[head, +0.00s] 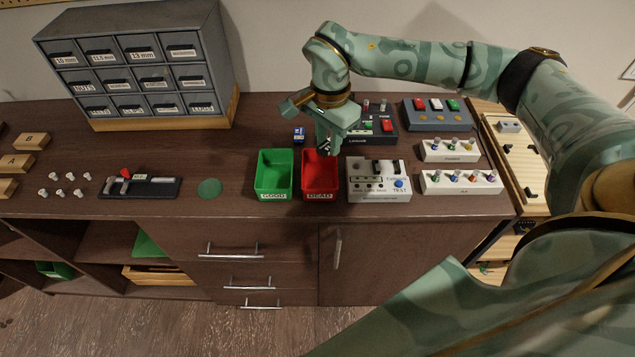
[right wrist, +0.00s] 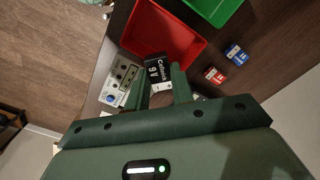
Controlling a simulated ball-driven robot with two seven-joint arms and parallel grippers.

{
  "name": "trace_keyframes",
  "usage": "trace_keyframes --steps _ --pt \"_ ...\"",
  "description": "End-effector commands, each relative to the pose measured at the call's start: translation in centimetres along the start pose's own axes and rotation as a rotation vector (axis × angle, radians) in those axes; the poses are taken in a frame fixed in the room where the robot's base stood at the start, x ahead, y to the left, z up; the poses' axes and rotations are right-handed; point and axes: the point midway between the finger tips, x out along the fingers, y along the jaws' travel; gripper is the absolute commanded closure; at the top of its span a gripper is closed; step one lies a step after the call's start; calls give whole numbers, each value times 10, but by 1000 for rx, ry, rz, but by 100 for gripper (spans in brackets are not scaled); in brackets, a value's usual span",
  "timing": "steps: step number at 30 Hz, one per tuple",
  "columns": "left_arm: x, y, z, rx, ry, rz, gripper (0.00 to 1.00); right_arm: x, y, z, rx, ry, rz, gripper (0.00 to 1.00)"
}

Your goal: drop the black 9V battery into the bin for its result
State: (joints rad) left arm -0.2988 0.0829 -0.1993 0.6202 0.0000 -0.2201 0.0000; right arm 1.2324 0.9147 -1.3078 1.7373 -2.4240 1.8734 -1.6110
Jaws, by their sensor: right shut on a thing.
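The black 9V battery (right wrist: 158,73) is held between the fingertips of my right gripper (right wrist: 160,88) in the right wrist view; its white "9 V" lettering shows. In the head view the right gripper (head: 325,146) is above the back part of the red bin (head: 320,194), labelled DEAD, and the battery is mostly hidden there. The red bin also shows just beyond the battery in the right wrist view (right wrist: 150,38). The green bin (head: 273,194), labelled GOOD, stands directly left of the red one. The visible part of the red bin looks empty. My left gripper is out of view.
A white tester (head: 378,182) with a blue TEST button stands right of the red bin. A blue battery (head: 298,134) stands behind the bins. The bench left of the green bin is mostly clear around a green disc (head: 209,188).

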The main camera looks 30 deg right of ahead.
Motion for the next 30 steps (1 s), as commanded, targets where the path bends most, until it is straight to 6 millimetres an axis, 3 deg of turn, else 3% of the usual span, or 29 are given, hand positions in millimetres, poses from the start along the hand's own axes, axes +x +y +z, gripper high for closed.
trace_keyframes --steps 7,8,9,11,22,26,30 --pt "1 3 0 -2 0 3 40 0 0 0 0 0 -2 95" --pt "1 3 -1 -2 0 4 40 0 0 0 0 0 -2 74" --pt "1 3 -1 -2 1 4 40 0 0 0 0 0 -2 63" --pt "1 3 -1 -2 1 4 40 0 0 0 1 0 -2 51" --pt "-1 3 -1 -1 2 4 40 -8 0 0 0 1 -3 51" --pt "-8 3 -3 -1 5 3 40 -34 -1 0 1 1 -7 51" --pt "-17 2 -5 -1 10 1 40 -74 -1 0 1 2 -7 51"
